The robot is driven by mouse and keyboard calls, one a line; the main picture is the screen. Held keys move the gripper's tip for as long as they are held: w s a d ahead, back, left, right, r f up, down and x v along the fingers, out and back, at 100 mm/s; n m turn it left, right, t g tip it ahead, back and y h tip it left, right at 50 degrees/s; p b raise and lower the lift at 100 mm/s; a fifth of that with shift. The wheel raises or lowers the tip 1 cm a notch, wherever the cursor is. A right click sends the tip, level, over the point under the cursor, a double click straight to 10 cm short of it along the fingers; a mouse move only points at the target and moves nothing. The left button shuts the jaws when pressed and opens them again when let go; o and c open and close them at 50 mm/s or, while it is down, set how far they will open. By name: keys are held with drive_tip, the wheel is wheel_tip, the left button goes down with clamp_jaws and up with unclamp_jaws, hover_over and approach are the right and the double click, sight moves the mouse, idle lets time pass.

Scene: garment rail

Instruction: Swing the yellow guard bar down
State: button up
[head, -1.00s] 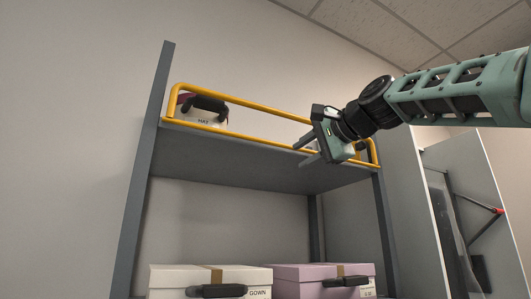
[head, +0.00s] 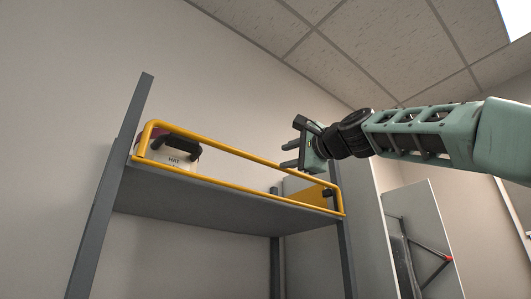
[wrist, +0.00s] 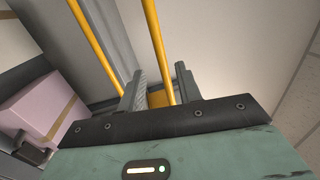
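The yellow guard bar (head: 230,153) stands raised along the front edge of the upper shelf, a long loop with an upper and a lower rail. My gripper (head: 284,155) is at the right half of the bar, close to its upper rail, fingers pointing left in the head view. In the wrist view, my gripper (wrist: 160,82) has its two grey fingers apart. One rail of the guard bar (wrist: 157,45) runs between them in the picture; the other passes left of the left finger. I cannot tell whether either finger touches the bar.
A white box marked HAT (head: 176,155) and a yellow item (head: 312,194) sit on the shelf (head: 215,205) behind the bar. A grey post (head: 108,190) rises at the left. A pink box (wrist: 40,108) lies lower down. The space above the shelf is open.

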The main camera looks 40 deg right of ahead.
sight(268, 162)
drive_tip(key=w+p, duration=0.1)
drive_tip(key=w, duration=0.2)
drive_tip(key=w+r+p, duration=0.1)
drive_tip(key=w, duration=0.2)
drive_tip(key=w+p, duration=0.2)
drive_tip(key=w, duration=0.2)
drive_tip(key=shift+a+r, duration=0.2)
drive_tip(key=shift+r, duration=0.2)
drive_tip(key=shift+s, duration=0.1)
drive_tip(key=shift+c, duration=0.2)
clamp_jaws()
